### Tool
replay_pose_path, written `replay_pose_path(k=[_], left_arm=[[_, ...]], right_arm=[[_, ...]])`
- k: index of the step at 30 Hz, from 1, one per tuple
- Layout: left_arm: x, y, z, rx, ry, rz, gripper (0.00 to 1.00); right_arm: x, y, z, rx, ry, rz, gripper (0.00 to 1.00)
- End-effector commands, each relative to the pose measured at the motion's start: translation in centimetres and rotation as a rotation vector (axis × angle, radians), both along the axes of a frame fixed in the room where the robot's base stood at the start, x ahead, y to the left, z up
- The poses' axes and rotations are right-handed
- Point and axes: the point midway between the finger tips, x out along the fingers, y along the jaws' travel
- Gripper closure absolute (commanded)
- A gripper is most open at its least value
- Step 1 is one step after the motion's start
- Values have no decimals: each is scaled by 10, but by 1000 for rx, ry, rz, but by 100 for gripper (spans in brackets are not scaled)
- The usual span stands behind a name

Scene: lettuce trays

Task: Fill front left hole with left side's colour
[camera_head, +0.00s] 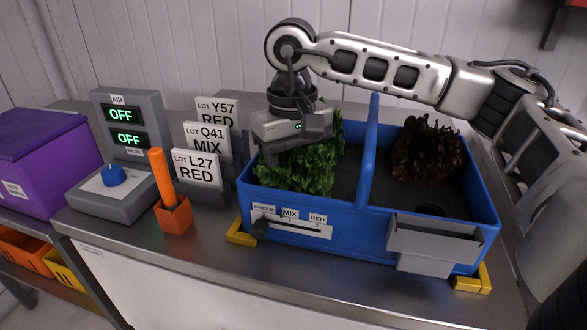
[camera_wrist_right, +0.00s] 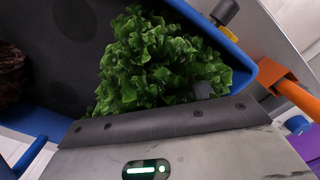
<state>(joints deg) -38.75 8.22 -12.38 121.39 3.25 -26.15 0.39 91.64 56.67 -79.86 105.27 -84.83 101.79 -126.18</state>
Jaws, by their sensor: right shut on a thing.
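The blue tray (camera_head: 345,225) has a raised blue divider bar between its left and right sides. Green lettuce (camera_head: 312,172) stands in the left side, towards the front; it also fills the middle of the right wrist view (camera_wrist_right: 165,65). My right gripper (camera_head: 284,152) reaches down over the left wall and is shut on the green lettuce, its fingertips mostly hidden by leaves. Dark red lettuce (camera_head: 428,150) stands at the back of the right side. An empty dark hole (camera_head: 430,209) shows at the front right. My left gripper is not in view.
A slider label (camera_head: 290,225) on the tray front reads GREEN, MIX, RED, with its knob at the green end. A grey holder (camera_head: 435,242) hangs at front right. Lot cards (camera_head: 196,170), an orange-handled tool (camera_head: 162,178) and an OFF panel (camera_head: 126,120) stand left.

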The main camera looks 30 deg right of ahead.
Motion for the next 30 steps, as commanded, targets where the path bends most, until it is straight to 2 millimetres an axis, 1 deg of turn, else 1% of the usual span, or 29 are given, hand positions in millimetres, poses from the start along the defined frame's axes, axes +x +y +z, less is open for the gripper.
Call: replay_pose_path(k=[1,30], left_arm=[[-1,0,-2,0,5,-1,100],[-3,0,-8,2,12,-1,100]], right_arm=[[0,0,-1,0,0,1,76],[0,0,-3,0,0,0,76]])
